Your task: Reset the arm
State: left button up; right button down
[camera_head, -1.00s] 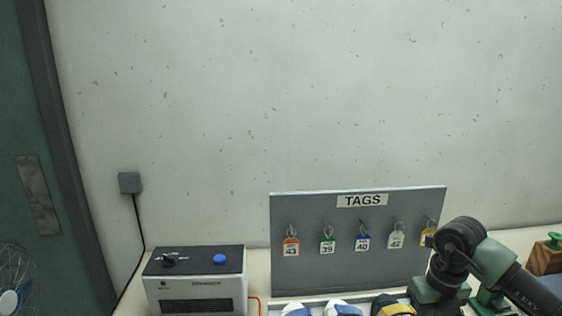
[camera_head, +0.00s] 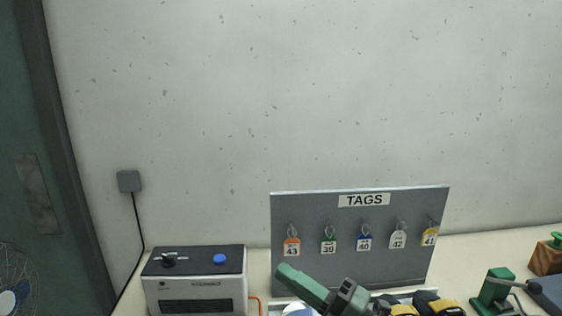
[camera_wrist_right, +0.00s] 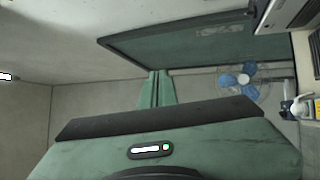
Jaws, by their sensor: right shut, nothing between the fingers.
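My right gripper (camera_head: 286,273) shows at the bottom middle in the head view, in front of the lower left part of the tag board (camera_head: 315,210). Its green fingers point up and left, and they are shut with nothing between them. In the right wrist view the same fingers (camera_wrist_right: 156,88) are together and empty, with a door and a fan beyond. My left gripper is in neither view. The right gripper partly hides the shoes at the bottom edge.
A grey box with a blue button (camera_head: 220,258) stands left of the board. Numbered tags (camera_head: 364,242) hang on the board. Yellow and black shoes (camera_head: 438,304) sit at the bottom edge. A green tool (camera_head: 495,290) and a wooden block (camera_head: 546,259) are at the right.

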jog(key=w+d+f+m+t+h, duration=0.1)
jog(key=d+f+m+t+h, duration=0.25)
jog(key=d+m+h, duration=0.45)
jog(key=w+d+f+m+t+h, duration=0.2)
jog(key=d+m+t+h, duration=0.35)
jog(key=m, duration=0.45)
jog(key=s+d+f+m+g+h, duration=0.2)
jog(key=f+m+g+h, duration=0.1)
jog(key=f, duration=0.2)
jog(key=s+d+f+m+g+h, duration=0.2)
jog(key=d+f+m, duration=0.1)
jog(key=f, duration=0.2)
jog(key=s+f+m+g, duration=0.2)
jog(key=s+f+g, duration=0.4)
jog(key=s+f, duration=0.45)
jog(key=s+f+m+g, duration=0.1)
jog(key=s+f+g, duration=0.55)
jog(key=s, duration=0.65)
notch_tip(320, 180, down, 29)
jog(key=s+b, duration=0.2)
jog(key=b, duration=0.1)
jog(key=s+d+f+g+b, duration=0.2)
jog(key=s+d+f, duration=0.1)
jog(key=s+f, duration=1.3)
jog(key=shift+s+d+f, duration=0.2)
jog(key=shift+s+f, duration=0.05)
jog(key=shift+f, duration=0.7)
